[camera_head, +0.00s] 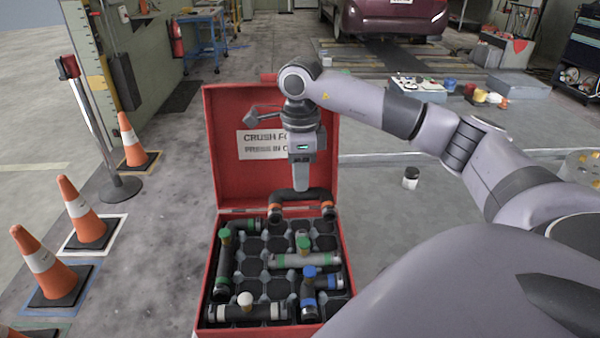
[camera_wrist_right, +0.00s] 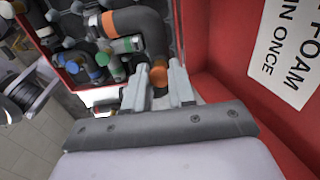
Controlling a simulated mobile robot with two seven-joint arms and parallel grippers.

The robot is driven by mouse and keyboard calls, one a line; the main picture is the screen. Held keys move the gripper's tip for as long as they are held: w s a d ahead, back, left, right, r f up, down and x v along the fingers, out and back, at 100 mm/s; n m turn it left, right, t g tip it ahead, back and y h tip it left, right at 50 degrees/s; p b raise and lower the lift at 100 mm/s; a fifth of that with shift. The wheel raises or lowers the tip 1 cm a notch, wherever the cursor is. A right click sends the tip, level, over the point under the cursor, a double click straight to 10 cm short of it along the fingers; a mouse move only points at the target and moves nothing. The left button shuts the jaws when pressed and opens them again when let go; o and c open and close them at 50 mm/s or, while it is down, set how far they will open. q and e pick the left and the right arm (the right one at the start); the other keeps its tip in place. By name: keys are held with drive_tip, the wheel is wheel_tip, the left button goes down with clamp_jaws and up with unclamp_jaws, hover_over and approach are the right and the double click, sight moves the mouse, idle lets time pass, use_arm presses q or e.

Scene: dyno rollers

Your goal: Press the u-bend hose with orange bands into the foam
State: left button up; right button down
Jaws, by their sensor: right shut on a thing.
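The u-bend hose with orange bands (camera_head: 302,196) is a dark curved pipe at the back of the red case (camera_head: 209,275), over the foam (camera_head: 254,262). Its bend points toward the lid and its two banded ends face the front. My right gripper (camera_head: 301,188) points down from above and is shut on the hose's bend. In the right wrist view the gripper (camera_wrist_right: 166,84) has its fingers on either side of an orange knob, with the hose (camera_wrist_right: 147,27) beyond. I cannot tell whether the hose touches the foam. My left gripper is not in view.
Several other hoses lie in the foam: a green-banded one (camera_head: 290,261), a blue-banded one (camera_head: 308,296) and one with a white knob (camera_head: 262,312). The red lid (camera_head: 228,180) stands open behind. Traffic cones (camera_head: 82,212) stand at left.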

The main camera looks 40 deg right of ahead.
sight(301, 200)
drive_tip(key=shift+f+b, duration=2.05)
drive_tip(key=shift+f, duration=0.65)
drive_tip(key=shift+f, duration=0.1)
drive_tip(key=shift+f, duration=0.15)
drive_tip(key=shift+f+b, duration=0.3)
drive_tip(key=shift+f, duration=0.15)
drive_tip(key=shift+f, duration=0.2)
drive_tip(key=shift+f, duration=0.25)
drive_tip(key=shift+f+b, duration=0.35)
drive_tip(key=shift+b, duration=0.05)
